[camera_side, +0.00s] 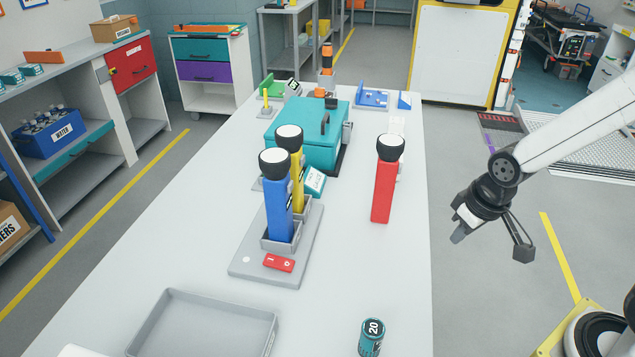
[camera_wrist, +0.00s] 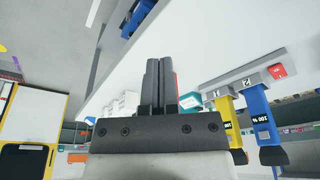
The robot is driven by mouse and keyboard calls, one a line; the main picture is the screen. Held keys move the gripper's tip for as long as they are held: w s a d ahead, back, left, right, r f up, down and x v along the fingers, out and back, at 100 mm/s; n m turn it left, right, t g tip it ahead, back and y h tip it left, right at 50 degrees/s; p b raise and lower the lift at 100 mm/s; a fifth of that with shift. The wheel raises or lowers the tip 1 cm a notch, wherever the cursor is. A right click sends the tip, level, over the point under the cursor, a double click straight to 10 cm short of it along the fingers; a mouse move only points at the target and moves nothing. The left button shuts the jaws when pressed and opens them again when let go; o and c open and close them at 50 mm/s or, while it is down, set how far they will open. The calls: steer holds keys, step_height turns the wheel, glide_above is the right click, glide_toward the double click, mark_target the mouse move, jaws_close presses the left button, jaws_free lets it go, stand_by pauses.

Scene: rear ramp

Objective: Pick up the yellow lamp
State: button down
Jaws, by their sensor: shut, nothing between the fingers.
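The yellow lamp (camera_side: 297,182) stands upright in the grey holder (camera_side: 303,212) on the table, partly hidden behind the blue lamp (camera_side: 277,207). Both have round heads with black rims and white faces in the side view. In the wrist view, which looks upside down, the yellow lamp (camera_wrist: 230,117) and blue lamp (camera_wrist: 258,108) hang at the right. My gripper (camera_side: 457,238) is off the table's right edge, well apart from the yellow lamp. Its fingers (camera_wrist: 159,65) are together and empty in the wrist view.
A red lamp (camera_side: 383,192) stands alone near the table's right edge, between my gripper and the yellow lamp. A teal case (camera_side: 290,135) is behind the holder. A grey tray (camera_side: 190,298) and teal can (camera_side: 371,338) are in front.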

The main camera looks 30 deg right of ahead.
stand_by(0.3)
jaws_free()
